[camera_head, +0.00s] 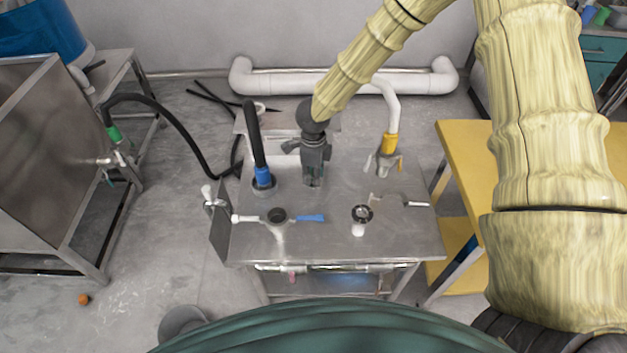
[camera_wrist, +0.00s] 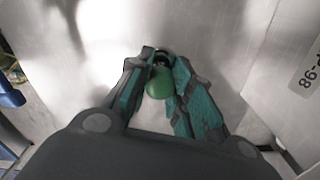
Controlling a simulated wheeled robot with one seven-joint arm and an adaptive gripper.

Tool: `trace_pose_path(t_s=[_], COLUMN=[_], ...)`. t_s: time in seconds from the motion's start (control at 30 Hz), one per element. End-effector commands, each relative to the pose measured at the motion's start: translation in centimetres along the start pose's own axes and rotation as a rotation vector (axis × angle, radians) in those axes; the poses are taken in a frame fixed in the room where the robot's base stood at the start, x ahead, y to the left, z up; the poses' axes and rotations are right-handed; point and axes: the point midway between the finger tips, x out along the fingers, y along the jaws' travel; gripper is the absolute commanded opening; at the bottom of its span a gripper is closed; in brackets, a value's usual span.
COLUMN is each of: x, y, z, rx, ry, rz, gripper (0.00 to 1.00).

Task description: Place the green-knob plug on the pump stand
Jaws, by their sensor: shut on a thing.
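My gripper (camera_head: 313,178) points down over the back middle part of a metal-topped stand (camera_head: 330,240). In the wrist view my gripper (camera_wrist: 163,70) has its teal-padded fingers closed around a plug with a rounded green knob (camera_wrist: 160,84). A small dark part of the plug shows just beyond the knob, between the fingertips. The plug's lower end is hidden, and I cannot tell whether it touches the metal. In the head view the plug is hidden by the gripper.
A black hose with a blue collar (camera_head: 263,177) stands left of my gripper, and a white hose with a yellow collar (camera_head: 389,145) stands right. A blue-handled valve (camera_head: 311,218) and a black-topped fitting (camera_head: 362,213) are in front. A yellow table (camera_head: 462,150) is at right.

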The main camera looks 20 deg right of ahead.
Motion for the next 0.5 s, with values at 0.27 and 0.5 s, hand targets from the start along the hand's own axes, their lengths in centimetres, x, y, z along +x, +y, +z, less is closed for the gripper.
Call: trace_pose_path(t_s=[0.27, 0.5], x=[2.9, 2.9], y=[0.1, 0.1], z=[0.0, 0.0], rx=[-0.001, -0.001], ry=[0.001, 0.001], rz=[0.001, 0.001], gripper=[0.0, 0.0])
